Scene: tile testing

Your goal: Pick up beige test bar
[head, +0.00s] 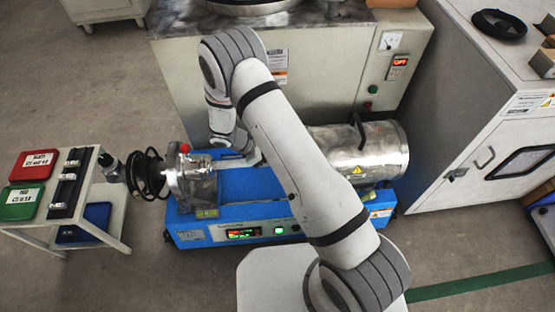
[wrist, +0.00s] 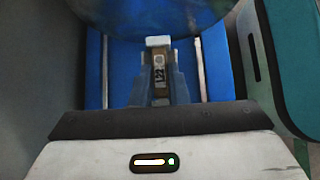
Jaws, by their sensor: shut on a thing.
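The beige test bar (wrist: 158,60) shows end-on in the middle of the wrist view, as a small brownish-beige piece with a dark and white marking and a pale top end. My gripper (wrist: 160,82) is shut on it, with one grey-blue finger on each side. The bar's lower part is hidden between the fingers. In the head view my arm bends down over the blue test machine (head: 262,188), and the gripper and the bar are too small and covered to make out clearly there.
A metal drum (head: 365,150) lies on the machine's right side and a metal chuck-like part (head: 195,180) on its left. A small white table (head: 112,215) at left bears a red tray (head: 35,164), a green tray (head: 22,203) and a black rack (head: 66,188). Grey cabinets stand behind.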

